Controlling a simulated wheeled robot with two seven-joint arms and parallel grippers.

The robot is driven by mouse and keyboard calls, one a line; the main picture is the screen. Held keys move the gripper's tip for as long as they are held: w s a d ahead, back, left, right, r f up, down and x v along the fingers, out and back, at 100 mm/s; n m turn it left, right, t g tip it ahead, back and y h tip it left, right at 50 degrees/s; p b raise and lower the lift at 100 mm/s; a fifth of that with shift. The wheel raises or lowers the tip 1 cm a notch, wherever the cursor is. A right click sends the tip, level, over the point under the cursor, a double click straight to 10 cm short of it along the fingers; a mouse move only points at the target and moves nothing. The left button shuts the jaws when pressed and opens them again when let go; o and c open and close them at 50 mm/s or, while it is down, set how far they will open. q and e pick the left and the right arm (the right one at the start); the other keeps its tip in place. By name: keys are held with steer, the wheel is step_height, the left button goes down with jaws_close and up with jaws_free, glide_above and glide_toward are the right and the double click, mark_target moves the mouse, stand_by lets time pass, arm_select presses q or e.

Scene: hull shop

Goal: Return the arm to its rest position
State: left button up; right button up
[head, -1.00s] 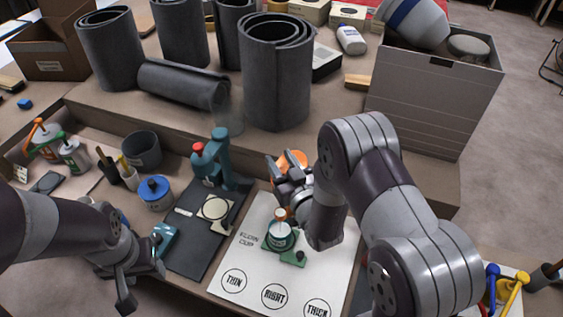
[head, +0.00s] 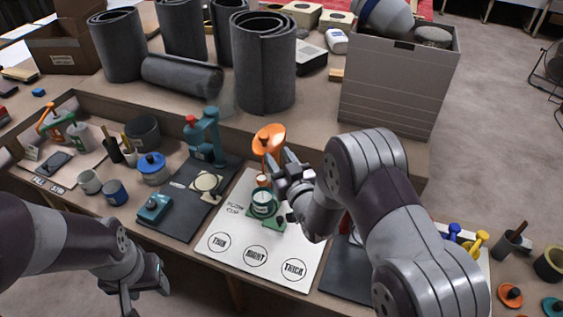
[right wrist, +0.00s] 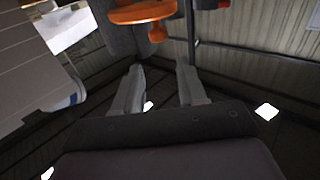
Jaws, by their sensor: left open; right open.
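My right gripper (head: 283,168) is open and empty in the head view. It is raised above the back part of the white flow cup mat (head: 228,228), just right of an orange dish-shaped thing (head: 268,138). In the right wrist view its two fingers (right wrist: 160,88) are apart with nothing between them. An orange thing (right wrist: 142,12) shows beyond them at the top. My left gripper (head: 142,290) hangs open and empty in front of the bench at the lower left. A small cup on a green stand (head: 264,204) is on the mat, below the right gripper.
A dark mat (head: 180,222) carries a teal press (head: 207,135) and a teal block (head: 154,208). Rolled grey sheets (head: 263,70) and a grey bin (head: 392,90) stand on the raised shelf behind. Blue and yellow tools (head: 473,245) lie right of my right arm.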

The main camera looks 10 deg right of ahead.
steer(key=shift+w, duration=0.15)
steer(key=shift+f, duration=0.1)
step_height(320, 180, down, 7)
steer(key=s+g+h, duration=0.1)
steer(key=s+g, duration=0.1)
steer(key=g, duration=0.2)
steer(key=s+d+f+m+g+h+p, duration=0.1)
steer(key=s+d+g+p, duration=0.1)
steer(key=s+g, duration=0.25)
steer(key=s+d+f+g+h+p, duration=0.1)
steer(key=s+d+g, duration=0.15)
steer(key=s, duration=0.25)
steer(key=s+d+r+m+g+p, duration=0.1)
steer(key=s+r+g+p, duration=0.4)
steer(key=s+r, duration=0.9)
steer(key=shift+s+r+h+p, duration=0.25)
steer(key=shift+r+h+p, duration=0.15)
steer(key=shift+r+p, duration=0.55)
